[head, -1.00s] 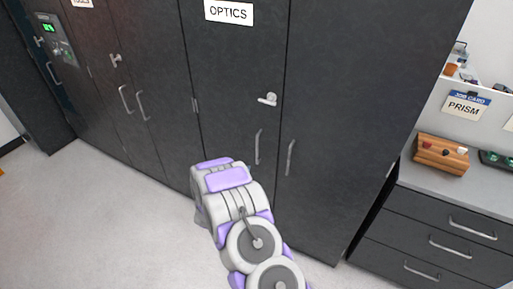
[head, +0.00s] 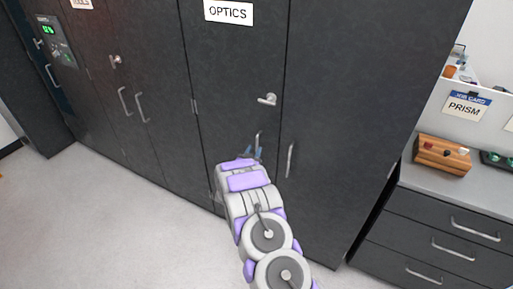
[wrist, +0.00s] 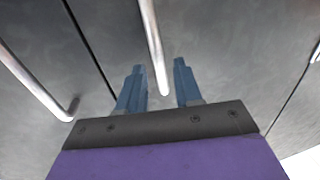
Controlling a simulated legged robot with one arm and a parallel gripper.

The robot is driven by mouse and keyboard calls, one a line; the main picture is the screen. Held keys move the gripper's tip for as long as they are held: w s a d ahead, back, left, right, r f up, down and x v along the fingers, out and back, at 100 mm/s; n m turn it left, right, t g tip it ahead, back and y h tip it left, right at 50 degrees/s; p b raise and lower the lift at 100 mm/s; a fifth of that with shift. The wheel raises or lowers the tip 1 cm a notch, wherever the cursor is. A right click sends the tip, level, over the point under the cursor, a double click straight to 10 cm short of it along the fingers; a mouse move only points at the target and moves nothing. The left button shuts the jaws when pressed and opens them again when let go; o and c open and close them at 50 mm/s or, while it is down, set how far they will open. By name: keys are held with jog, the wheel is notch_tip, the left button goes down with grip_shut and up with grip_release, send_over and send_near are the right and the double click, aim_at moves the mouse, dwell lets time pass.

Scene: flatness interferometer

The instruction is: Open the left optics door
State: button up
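The left optics door (head: 225,75) is a dark grey panel under the OPTICS sign (head: 228,11), closed flush with the panel to its right. It has a silver lever (head: 268,99) and, below it, a vertical bar handle (head: 258,139). My gripper (head: 251,153) is at this handle's lower part, which it partly hides. In the wrist view my gripper (wrist: 159,68) is open. The lower end of a bar handle (wrist: 153,45) appears between its two blue fingers, with a visible gap to each. I cannot tell whether the fingers reach around the bar in depth.
The right optics door (head: 335,120) is closed, with its own bar handle (head: 290,159) close by. A drawer unit (head: 435,235) stands at the right, with a wooden block (head: 442,154) on top. More closed cabinets (head: 110,75) line the left. The floor (head: 110,220) at the left is clear.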

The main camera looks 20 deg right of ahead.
aim_at(257, 146)
jog(key=shift+b+x, duration=0.3)
jog(key=shift+x, duration=1.8)
grip_shut()
